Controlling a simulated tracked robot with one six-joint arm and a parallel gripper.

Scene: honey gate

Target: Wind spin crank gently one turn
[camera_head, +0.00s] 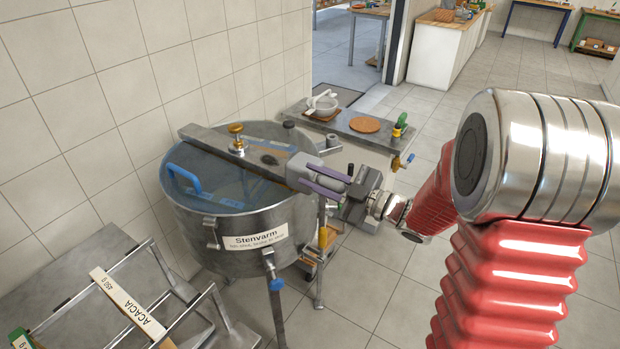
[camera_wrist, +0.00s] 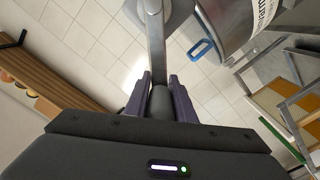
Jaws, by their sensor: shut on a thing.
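A round steel drum (camera_head: 195,232), labelled "Stenvarm", stands against the tiled wall. A grey crossbar (camera_head: 210,137) with a brass knob (camera_head: 236,128) spans its top. My gripper (camera_head: 308,175) is at the crossbar's right end, by the drum's rim. In the wrist view, its purple fingers (camera_wrist: 160,82) are shut on the dark grey crank grip (camera_wrist: 160,104), one finger on each side. The metal crank arm (camera_wrist: 155,45) runs up from the grip to the top of the picture. In the head view my gripper largely hides the crank.
A blue handle (camera_head: 184,178) lies on the drum's clear lid, and a blue-handled valve (camera_head: 275,284) hangs at its front. A metal rack with an "ACACIA" strip (camera_head: 128,302) stands at lower left. A grey bench (camera_head: 345,123) holds a bowl and cork mat behind.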

